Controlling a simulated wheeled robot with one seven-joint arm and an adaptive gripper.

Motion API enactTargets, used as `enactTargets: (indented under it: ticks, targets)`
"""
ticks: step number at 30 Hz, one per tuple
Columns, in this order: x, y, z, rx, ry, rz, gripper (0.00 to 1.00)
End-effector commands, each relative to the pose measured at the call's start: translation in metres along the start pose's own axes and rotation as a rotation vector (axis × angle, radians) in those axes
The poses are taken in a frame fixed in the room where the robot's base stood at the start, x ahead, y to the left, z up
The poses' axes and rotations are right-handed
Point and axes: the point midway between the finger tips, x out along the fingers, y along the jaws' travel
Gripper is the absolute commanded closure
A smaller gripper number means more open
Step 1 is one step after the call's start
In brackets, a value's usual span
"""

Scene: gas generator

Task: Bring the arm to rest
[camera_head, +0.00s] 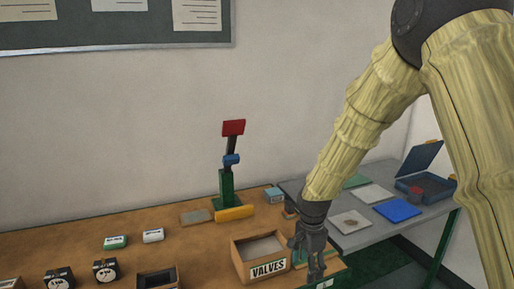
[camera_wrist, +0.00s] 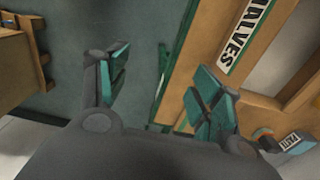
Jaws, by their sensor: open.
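My gripper (camera_head: 314,268) hangs at the end of my sleeved arm, pointing down just right of the VALVES box (camera_head: 243,262) near the front of the wooden table. In the wrist view my gripper (camera_wrist: 162,82) has its two fingers spread apart with nothing between them. The dark green floor (camera_wrist: 150,35) shows below the gap. The VALVES label (camera_wrist: 245,38) is close by on the right of that view. I cannot tell whether a finger touches the box or table.
The wooden table (camera_head: 195,240) holds a green stand with a red top (camera_head: 233,128), a yellow bar (camera_head: 234,213), black gauges (camera_head: 106,270) and an open dark box (camera_head: 157,278). A grey side table (camera_head: 375,228) bears a blue panel (camera_head: 397,210) and an open blue case (camera_head: 420,188).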

Motion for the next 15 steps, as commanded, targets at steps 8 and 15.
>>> enactTargets:
  ticks: [8,15]
  targets:
    - [0.034,0.011,0.006,-0.072,-0.014,-0.001,0.35]
    - [0.08,0.032,0.011,-0.167,-0.032,-0.006,0.35]
